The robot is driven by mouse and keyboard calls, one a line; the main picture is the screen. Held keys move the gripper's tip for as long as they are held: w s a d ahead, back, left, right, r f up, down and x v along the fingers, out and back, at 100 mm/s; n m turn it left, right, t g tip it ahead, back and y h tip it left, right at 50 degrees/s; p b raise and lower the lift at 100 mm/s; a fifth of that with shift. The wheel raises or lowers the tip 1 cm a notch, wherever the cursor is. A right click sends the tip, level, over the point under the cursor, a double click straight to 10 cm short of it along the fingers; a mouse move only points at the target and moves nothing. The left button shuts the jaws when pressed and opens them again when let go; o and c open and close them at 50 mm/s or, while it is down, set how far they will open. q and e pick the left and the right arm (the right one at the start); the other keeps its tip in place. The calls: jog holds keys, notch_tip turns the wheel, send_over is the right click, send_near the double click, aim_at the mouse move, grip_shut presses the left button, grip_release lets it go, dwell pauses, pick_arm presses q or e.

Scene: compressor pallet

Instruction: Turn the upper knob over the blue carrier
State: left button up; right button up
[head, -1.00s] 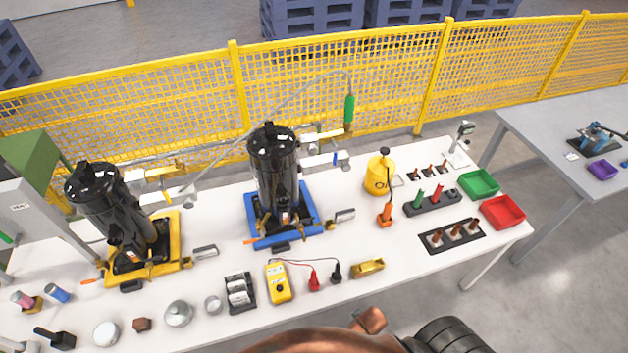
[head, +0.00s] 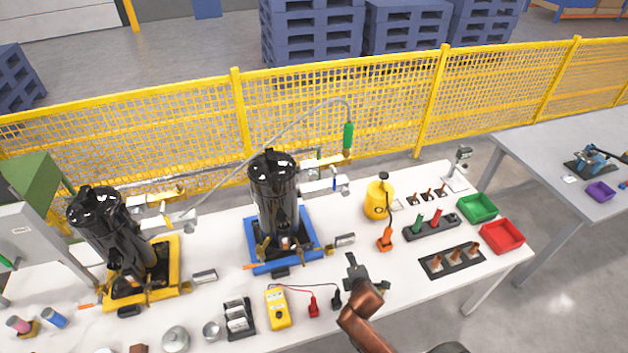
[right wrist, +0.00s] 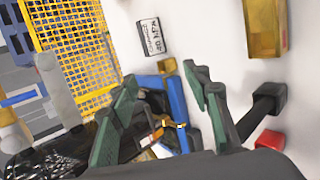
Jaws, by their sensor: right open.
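The blue carrier (head: 285,262) stands mid-table with an upright black compressor (head: 274,195) on it. Behind the compressor's right side are pipe fittings with a brass piece (head: 323,162) and a small blue handle (head: 334,184). I cannot tell which of these small parts is the upper knob. My right gripper (head: 357,268) is over the front of the table, right of the blue carrier and apart from it. In the right wrist view the fingers of my right gripper (right wrist: 166,85) are spread and empty, with the blue carrier (right wrist: 177,95) beyond them. My left gripper is not in view.
A yellow carrier (head: 170,265) with another black compressor stands left. A yellow meter (head: 277,307), an oil can (head: 377,200), an orange tool (head: 385,238) and a black tool rack (head: 452,260) are nearby. A hose with a green grip (head: 348,135) arches behind. A yellow fence (head: 200,110) closes the back.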

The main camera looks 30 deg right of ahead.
jog(key=w+d+r+n+t, duration=0.1)
jog(key=w+r+n+t, duration=0.3)
jog(key=w+r+n, duration=0.45)
jog(key=n+t, duration=0.5)
jog(key=n, duration=0.8)
send_near(313, 178)
jog(key=w, duration=0.2)
jog(key=shift+g, duration=0.3)
jog(key=x, duration=0.7)
jog(key=shift+w+d+r, duration=0.2)
jog(key=shift+d, duration=0.15)
jog(key=shift+c, duration=0.4)
jog(key=c, duration=1.1)
